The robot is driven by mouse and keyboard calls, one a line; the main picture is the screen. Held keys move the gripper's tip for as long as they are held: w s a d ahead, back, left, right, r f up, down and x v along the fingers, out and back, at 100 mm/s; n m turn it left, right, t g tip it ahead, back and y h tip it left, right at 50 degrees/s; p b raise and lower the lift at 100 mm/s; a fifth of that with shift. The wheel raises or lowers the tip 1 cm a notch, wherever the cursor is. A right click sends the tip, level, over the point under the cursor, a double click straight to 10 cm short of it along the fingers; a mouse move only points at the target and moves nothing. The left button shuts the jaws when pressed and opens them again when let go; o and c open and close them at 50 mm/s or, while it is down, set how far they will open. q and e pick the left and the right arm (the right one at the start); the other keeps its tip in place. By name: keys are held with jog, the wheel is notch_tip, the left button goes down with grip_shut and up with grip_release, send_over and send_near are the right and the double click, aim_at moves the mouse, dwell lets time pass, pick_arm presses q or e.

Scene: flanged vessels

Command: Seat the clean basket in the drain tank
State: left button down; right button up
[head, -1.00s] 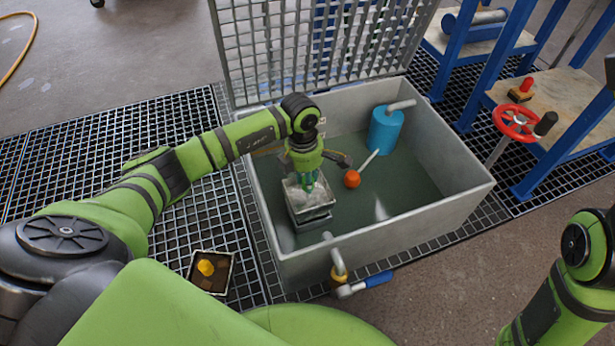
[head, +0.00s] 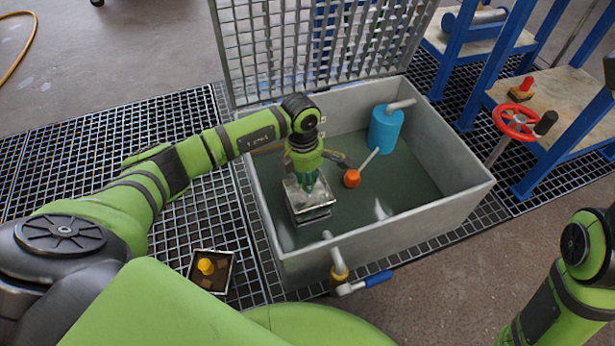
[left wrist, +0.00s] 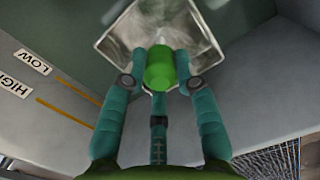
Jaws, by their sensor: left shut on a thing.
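The drain tank (head: 395,240) is an open grey tank with dark greenish liquid in it. The clean basket (head: 311,213), a pale square metal basket, is inside the tank near its left wall, its lower part hidden by the liquid. My left gripper (head: 307,180) is directly above it, pointing down. In the left wrist view, the fingers (left wrist: 160,75) are shut around the basket's green handle (left wrist: 160,68), and the basket (left wrist: 203,42) shows beyond it. Whether the basket touches the tank floor is hidden. My right gripper is out of view; only part of that arm shows.
An orange float (head: 352,178) on a rod lies just right of the basket, by a blue cylinder (head: 385,130). A raised grating lid (head: 320,50) stands behind the tank. Another basket with a yellow handle (head: 206,266) is on the floor grating. HIGH and LOW marks (left wrist: 25,70) line the wall.

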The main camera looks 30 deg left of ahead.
pick_arm(q)
jog(key=shift+f+b, duration=1.4)
jog(key=shift+f, duration=0.6)
jog(key=c, duration=0.9)
grip_release()
jog(key=r, duration=1.2)
jog(key=shift+s+a, duration=0.15)
jog(key=shift+a, duration=0.25)
